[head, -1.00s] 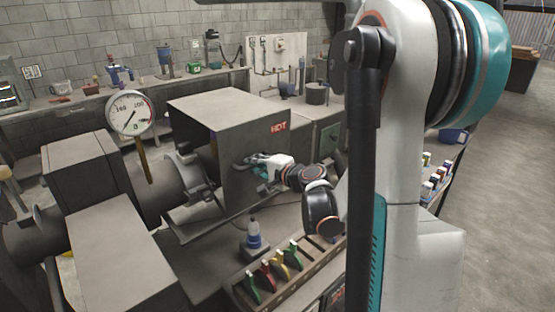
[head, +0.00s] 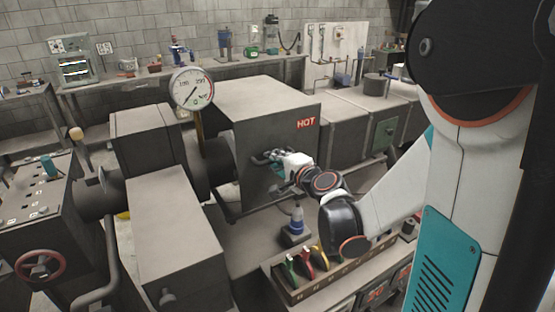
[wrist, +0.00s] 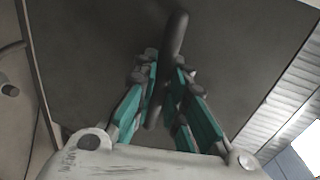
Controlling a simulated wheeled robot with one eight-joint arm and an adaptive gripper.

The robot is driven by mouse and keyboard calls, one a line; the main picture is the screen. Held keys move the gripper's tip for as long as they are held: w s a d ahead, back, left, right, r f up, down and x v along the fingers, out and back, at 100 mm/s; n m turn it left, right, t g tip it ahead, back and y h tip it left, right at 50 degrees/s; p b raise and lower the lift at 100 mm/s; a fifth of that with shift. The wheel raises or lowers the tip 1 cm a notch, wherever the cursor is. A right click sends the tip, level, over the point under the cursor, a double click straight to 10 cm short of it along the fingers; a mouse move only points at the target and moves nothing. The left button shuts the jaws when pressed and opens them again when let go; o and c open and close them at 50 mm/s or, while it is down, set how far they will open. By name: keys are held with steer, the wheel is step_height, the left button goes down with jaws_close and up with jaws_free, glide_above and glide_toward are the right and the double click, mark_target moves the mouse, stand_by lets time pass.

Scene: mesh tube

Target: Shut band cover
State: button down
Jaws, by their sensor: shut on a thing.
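The band cover (head: 292,150) is a grey box-like metal cover with a red "HOT" label on its front face. It sits around the dark barrel (head: 217,165) of the machine, at the middle of the head view. Its dark bar handle (wrist: 176,40) runs between my fingers in the wrist view. My gripper (head: 272,160) is at the front face, shut on this handle; it also shows in the wrist view (wrist: 168,85). The fingers hide part of the handle. I cannot tell whether the cover's lower edge is fully seated.
A round dial gauge (head: 191,88) stands left of the cover. A rack (head: 335,272) with coloured-handled tools is in front. Grey machine housings (head: 172,235) fill the left. A workbench (head: 190,72) runs along the back wall.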

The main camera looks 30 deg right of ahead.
steer(key=c, duration=1.9)
jaws_free()
steer(key=shift+s+a+f, duration=0.1)
steer(key=shift+a, duration=0.3)
steer(key=v, duration=0.7)
steer(key=shift+s, duration=0.25)
